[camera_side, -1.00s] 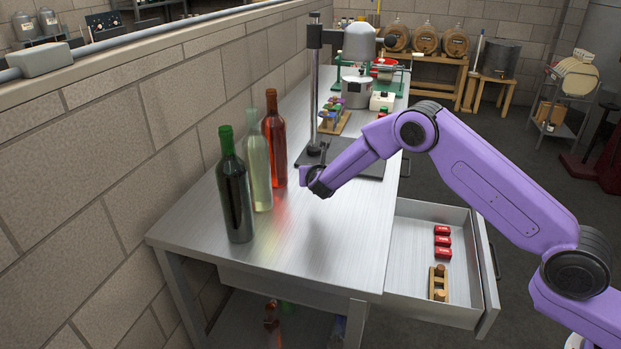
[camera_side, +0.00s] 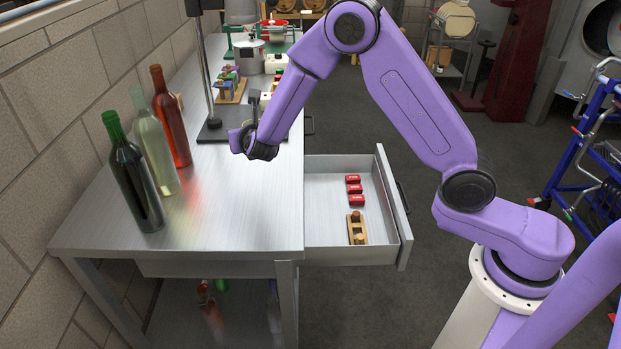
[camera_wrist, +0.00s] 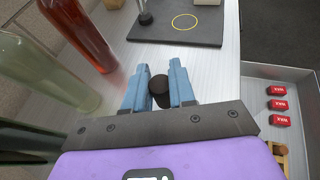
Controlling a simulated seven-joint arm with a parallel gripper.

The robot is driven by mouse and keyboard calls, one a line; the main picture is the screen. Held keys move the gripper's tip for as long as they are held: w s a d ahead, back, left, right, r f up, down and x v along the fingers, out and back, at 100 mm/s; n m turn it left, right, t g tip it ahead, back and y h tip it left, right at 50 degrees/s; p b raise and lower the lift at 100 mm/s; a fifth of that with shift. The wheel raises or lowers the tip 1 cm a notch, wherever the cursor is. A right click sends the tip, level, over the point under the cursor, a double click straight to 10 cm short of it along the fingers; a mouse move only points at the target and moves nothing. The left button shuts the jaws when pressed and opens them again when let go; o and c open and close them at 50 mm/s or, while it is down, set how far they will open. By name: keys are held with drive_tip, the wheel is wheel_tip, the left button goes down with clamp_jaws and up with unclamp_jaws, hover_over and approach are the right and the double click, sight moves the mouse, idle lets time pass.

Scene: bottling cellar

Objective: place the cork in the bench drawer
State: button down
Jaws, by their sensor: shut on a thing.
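The bench drawer (camera_side: 325,212) stands pulled open on the right side of the steel bench. It also shows at the right edge of the wrist view (camera_wrist: 255,98). My gripper (camera_wrist: 159,68) is shut on the cork (camera_wrist: 159,92), a small dark cylinder between its two blue fingers. In the side view my gripper (camera_side: 240,141) is over the bench top, left of the drawer and near the dark plate. The fingers and the cork cannot be made out there.
Several red boxes (camera_side: 354,189) and a wooden rack (camera_side: 357,228) lie in the drawer; its left part is bare. Green, clear and red bottles (camera_side: 146,190) stand at the bench's left. A dark plate (camera_side: 214,132) with a post lies behind; the front bench top is clear.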

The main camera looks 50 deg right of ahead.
drive_tip(key=s+d+r+n+y, duration=0.1)
drive_tip(key=s+d+r, duration=0.3)
drive_tip(key=s, duration=0.5)
drive_tip(key=s+d+r+n+y, duration=0.1)
drive_tip(key=s+d+r, duration=0.2)
drive_tip(key=s+d, duration=0.4)
drive_tip(key=m+h, duration=0.3)
hover_over(255, 189)
drive_tip(key=shift+g, duration=0.3)
drive_tip(key=f, duration=1.6)
drive_tip(key=shift+s+d, duration=0.15)
drive_tip(key=shift+s, duration=0.15)
drive_tip(key=shift+w+f, duration=0.35)
drive_tip(key=shift+f, duration=1.6)
drive_tip(key=shift+f, duration=0.15)
